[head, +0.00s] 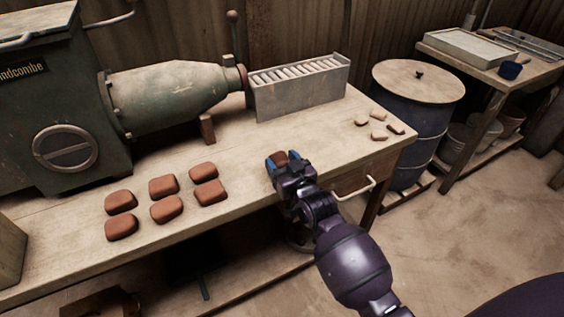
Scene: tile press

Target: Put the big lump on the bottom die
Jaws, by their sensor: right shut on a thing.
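My right gripper (284,158) is shut on a red-brown clay lump (279,157) near the front edge of the workbench (255,190). The blue fingertips and the wrist hide most of this lump, so I cannot judge its size or whether it touches the bench. Several similar rounded lumps (166,209) lie in two rows on the bench at the left, well apart from the gripper. I cannot make out the bottom die in this view. My left gripper is not in view.
A green machine (165,95) stands at the back left of the bench. A grey rack (300,92) of pale slats stands behind my gripper. Small pale pieces (378,135) lie at the bench's right end. A blue drum (418,120) and a side table (475,60) stand beyond.

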